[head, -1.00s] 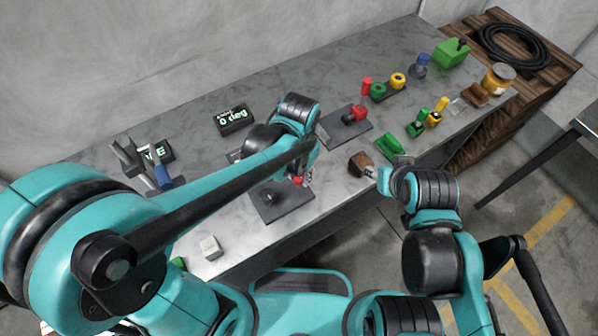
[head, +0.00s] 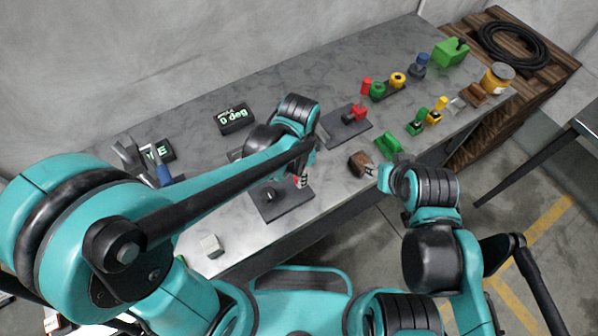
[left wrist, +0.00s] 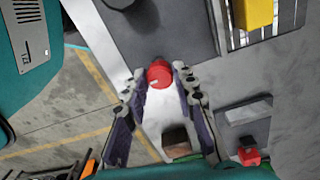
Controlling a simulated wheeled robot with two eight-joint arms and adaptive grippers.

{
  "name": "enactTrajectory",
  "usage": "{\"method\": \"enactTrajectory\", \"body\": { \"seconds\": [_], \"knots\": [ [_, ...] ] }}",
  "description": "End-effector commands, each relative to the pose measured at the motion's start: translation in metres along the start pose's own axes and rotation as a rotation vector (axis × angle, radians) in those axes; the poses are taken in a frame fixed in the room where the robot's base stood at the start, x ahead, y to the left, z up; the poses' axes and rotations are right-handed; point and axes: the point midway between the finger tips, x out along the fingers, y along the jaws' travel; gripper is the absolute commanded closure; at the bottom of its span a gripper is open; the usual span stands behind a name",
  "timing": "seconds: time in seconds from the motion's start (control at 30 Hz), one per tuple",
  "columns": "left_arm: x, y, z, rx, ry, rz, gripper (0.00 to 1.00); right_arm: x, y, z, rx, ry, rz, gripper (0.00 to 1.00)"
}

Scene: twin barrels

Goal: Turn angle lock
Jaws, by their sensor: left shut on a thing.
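A dark base plate (head: 284,203) lies near the front edge of the table, partly hidden by my left arm in the head view. A red knob (left wrist: 159,74) stands at the edge of a dark grey plate in the left wrist view. My left gripper (left wrist: 160,72) is shut on this knob, one finger on each side. In the head view my left gripper (head: 302,180) shows small at the plate's right side. A black display (head: 234,119) reads "0 deg". My right gripper (head: 371,169) is beside a brown block (head: 358,163); its jaw opening is unclear.
A second plate with a red-tipped lever (head: 358,112) stands to the right. Green and yellow parts (head: 417,127) stand farther right. A blue-handled tool (head: 163,174) and a second display (head: 158,152) are at left. A white block (head: 211,246) lies near the front edge.

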Motion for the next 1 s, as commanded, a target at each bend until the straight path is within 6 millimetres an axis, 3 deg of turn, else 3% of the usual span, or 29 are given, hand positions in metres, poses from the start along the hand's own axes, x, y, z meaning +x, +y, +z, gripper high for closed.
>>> {"method": "enactTrajectory", "body": {
  "seconds": [0.47,0.5,0.57,0.87,1.0],
  "knots": [
    [0.0,0.0,0.0,0.014,0.0,0.0,1.0,0.0,0.0,0.0,0.0,0.0,0.0,0.6],
    [0.0,0.0,0.0,0.014,0.0,0.0,0.65,0.0,0.0,0.0,0.0,0.0,0.0,0.6],
    [0.0,0.0,0.0,0.014,0.0,0.0,0.52,0.0,0.0,0.0,0.0,0.0,0.0,0.6],
    [-0.001,0.0,0.0,0.013,0.0,0.0,0.52,0.0,0.0,0.0,0.0,0.0,0.0,0.6],
    [-0.011,0.0,0.0,0.013,0.0,0.0,0.52,0.0,0.0,0.0,0.0,0.0,0.0,0.6]
  ]
}}
